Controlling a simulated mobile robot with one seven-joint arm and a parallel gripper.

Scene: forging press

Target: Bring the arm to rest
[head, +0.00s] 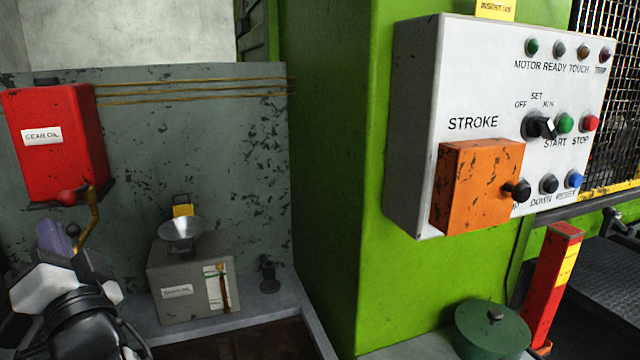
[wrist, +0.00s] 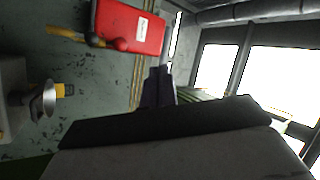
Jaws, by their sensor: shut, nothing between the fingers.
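My arm rises from the lower left corner of the head view, its white and black links bent. My gripper (head: 54,232) shows there as a dark purple-grey end, in front of the grey panel and below the red gear oil box. In the wrist view its two dark fingers (wrist: 158,74) are together with nothing between them. They stand apart from the red gear oil box (wrist: 128,25), which is up and to the left in that view.
The red box (head: 62,140) has a brass lever (head: 90,220) close to my gripper. A grey oil tank (head: 195,285) with a funnel (head: 181,232) stands to the right. Farther right are a green column (head: 330,180), a white control panel (head: 480,90) and a green lidded pot (head: 493,332).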

